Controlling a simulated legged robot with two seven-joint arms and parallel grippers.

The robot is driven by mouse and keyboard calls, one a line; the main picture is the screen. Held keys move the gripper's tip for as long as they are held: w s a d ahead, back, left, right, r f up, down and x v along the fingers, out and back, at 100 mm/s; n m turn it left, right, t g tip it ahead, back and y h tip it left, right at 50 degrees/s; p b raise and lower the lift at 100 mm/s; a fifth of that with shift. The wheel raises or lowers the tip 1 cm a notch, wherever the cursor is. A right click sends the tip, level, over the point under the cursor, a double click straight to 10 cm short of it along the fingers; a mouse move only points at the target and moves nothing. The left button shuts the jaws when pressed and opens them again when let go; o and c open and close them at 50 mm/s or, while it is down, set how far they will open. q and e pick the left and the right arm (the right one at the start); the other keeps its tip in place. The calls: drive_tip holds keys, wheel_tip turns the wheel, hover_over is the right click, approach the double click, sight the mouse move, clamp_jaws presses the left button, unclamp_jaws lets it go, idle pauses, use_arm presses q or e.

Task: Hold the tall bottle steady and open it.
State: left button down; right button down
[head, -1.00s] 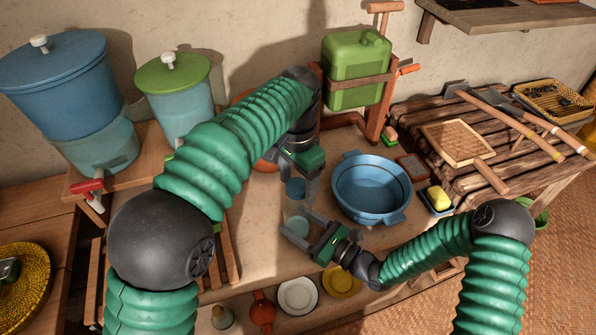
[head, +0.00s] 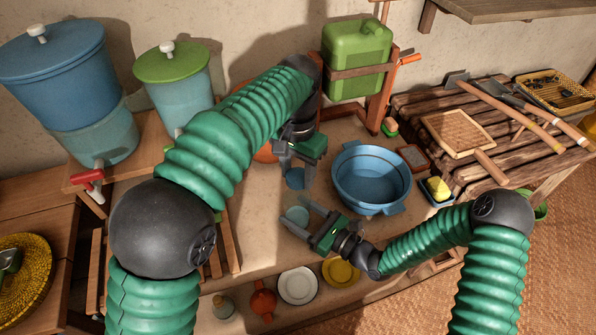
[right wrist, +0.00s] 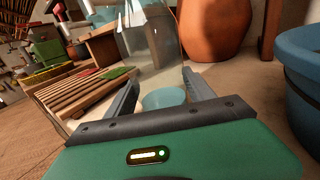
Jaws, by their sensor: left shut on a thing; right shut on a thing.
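The tall bottle is see-through and hard to make out in the head view, where its teal lower part (head: 297,215) shows between the fingers of my right gripper (head: 299,218). Its clear wall (right wrist: 152,45) rises between the same fingers in the right wrist view. My right gripper is shut on the bottle low down. A blue cap (head: 295,179) sits above, at the bottle's top end. My left gripper (head: 298,172) is shut on this cap from above. I cannot tell whether the cap still touches the bottle's neck.
A blue basin (head: 371,178) stands close right of the grippers. Two lidded water containers (head: 70,85) (head: 178,92) stand at the left. A green jerrycan (head: 355,58) hangs in a wooden frame behind. Plates (head: 298,286) and an orange vessel (head: 263,300) lie on a lower shelf in front.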

sight(298, 175)
use_arm(q)
drive_tip(key=shift+r, duration=0.2)
idle(0.6)
drive_tip(key=shift+s+r, duration=0.1)
drive_tip(key=shift+r, duration=0.85)
wheel_tip(298, 175, up, 4)
drive_tip(key=shift+r, duration=0.1)
use_arm(e)
drive_tip(key=shift+c, duration=1.4)
unclamp_jaws()
